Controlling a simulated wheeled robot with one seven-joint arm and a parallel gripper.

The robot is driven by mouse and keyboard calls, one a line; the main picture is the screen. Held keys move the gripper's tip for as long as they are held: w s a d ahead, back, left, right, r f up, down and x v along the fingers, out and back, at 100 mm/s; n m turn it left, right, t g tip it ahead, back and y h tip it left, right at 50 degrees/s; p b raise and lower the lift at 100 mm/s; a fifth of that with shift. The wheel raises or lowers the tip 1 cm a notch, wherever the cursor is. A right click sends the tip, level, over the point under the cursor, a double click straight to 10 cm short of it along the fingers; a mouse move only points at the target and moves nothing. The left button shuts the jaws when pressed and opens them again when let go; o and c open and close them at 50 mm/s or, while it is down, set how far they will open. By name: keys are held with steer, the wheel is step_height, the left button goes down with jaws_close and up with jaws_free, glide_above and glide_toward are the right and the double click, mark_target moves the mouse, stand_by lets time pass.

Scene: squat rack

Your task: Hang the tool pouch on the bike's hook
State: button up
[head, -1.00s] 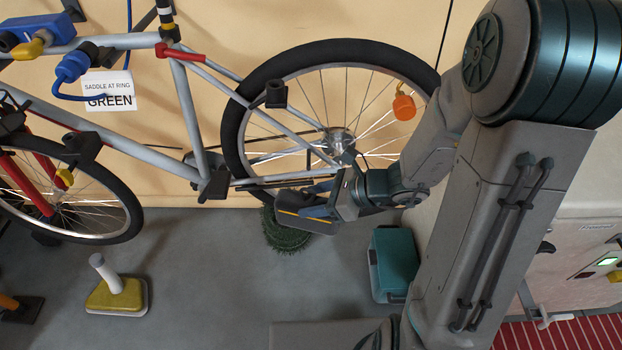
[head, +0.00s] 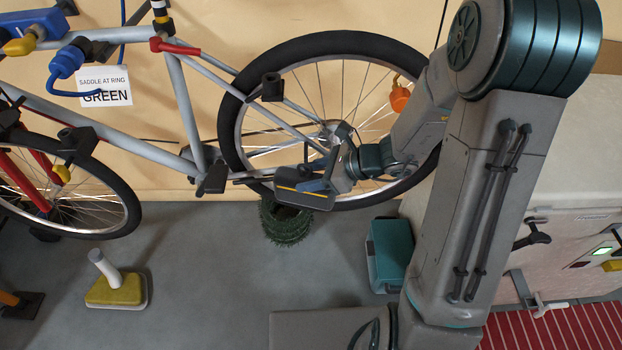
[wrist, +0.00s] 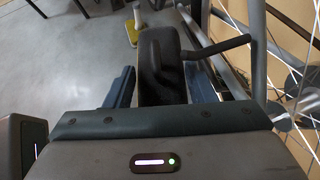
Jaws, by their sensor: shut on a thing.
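The tool pouch (head: 304,200), dark grey with an orange stripe, is in my gripper (head: 318,184), in front of the lower part of the bike's rear wheel. In the wrist view the pouch (wrist: 158,60) is a dark shape between the blue fingers of my gripper (wrist: 160,88). My gripper is shut on it. The bike (head: 185,105) has several dark fittings: a block (head: 272,87) on the seat stay and a bracket (head: 78,143) near the front wheel. I cannot tell which is the hook. A dark bar (wrist: 218,47) extends right of the pouch.
A green bristly round object (head: 287,225) stands on the floor below the pouch. A teal box (head: 392,255) is to its right. A yellow-based stand (head: 116,290) is at lower left. An orange tag (head: 399,98) hangs by the wheel. Grey floor between is clear.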

steer(key=shift+w+d+f, duration=0.1)
steer(key=shift+w+f, duration=0.1)
steer(key=shift+w, duration=0.75)
steer(key=shift+w+a+f, duration=0.1)
steer(key=shift+w+f, duration=0.1)
steer(key=shift+w, duration=0.7)
steer(key=shift+w+d+f, duration=0.1)
steer(key=shift+w+f, duration=0.1)
steer(key=shift+w, duration=0.75)
steer(key=o, duration=1.2)
steer(key=shift+d+r, duration=0.1)
steer(key=p+v, duration=0.1)
steer(key=v, duration=1.2)
steer(key=shift+s+d+r+p, duration=0.2)
steer(key=shift+d+p, duration=0.05)
steer(key=shift+p, duration=0.1)
